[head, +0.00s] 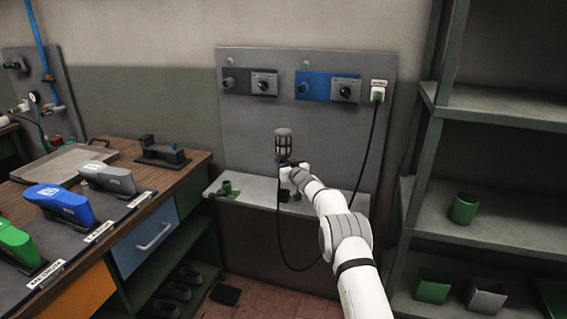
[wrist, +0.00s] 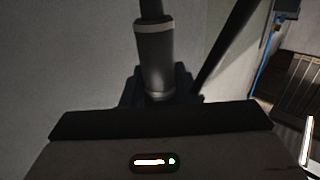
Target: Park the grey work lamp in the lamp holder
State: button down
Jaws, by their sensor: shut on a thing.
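The grey work lamp (head: 283,143) is upright in front of the wall panel, its caged head at the top. My gripper (head: 288,166) is shut on its lower part, above the ledge (head: 252,194). In the wrist view the lamp's grey cylindrical body (wrist: 154,55) rises from between the dark jaws (wrist: 158,90). A black cable (head: 366,150) hangs from the plug at the panel's right and loops low under the ledge. I cannot tell which fitting is the lamp holder; a small grey part on the ledge is partly hidden behind my gripper.
A green fitting (head: 228,188) stands on the ledge's left. Grey (head: 250,82) and blue (head: 328,87) control units are above on the panel. A workbench (head: 150,178) with coloured tools is at left. A shelf rack (head: 490,165) with green containers is at right.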

jog(key=shift+f+b, duration=1.65)
jog(key=shift+f, duration=0.65)
jog(key=shift+f+b, duration=1.35)
jog(key=shift+f, duration=0.1)
dwell(0.7)
jog(key=c, duration=1.4)
grip_release()
jog(key=o, duration=0.3)
jog(key=shift+o, duration=0.2)
jog(key=shift+f, duration=0.1)
jog(key=shift+s, duration=0.1)
